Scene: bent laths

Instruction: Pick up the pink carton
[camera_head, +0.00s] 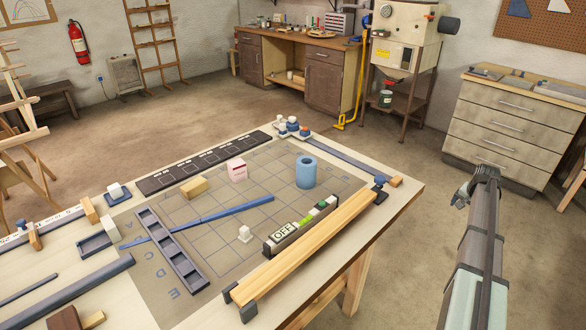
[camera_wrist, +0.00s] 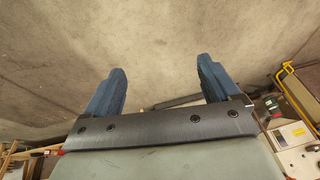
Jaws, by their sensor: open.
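The pink carton (camera_head: 237,170) stands upright on the grey gridded mat (camera_head: 202,232) on the workbench, towards the mat's far side. It is small and box-shaped with a paler top. My gripper (camera_head: 462,194) is off to the right of the table, well apart from the carton. In the wrist view my gripper (camera_wrist: 160,85) shows two blue fingers spread wide with nothing between them. The carton is not in the wrist view.
Near the carton are a tan block (camera_head: 194,188), a blue cylinder (camera_head: 306,172) and a long blue lath (camera_head: 215,218). A small white piece (camera_head: 245,234), an OFF sign block (camera_head: 284,234) and a wooden beam (camera_head: 305,247) lie nearer. A dark slotted strip (camera_head: 204,161) lies behind.

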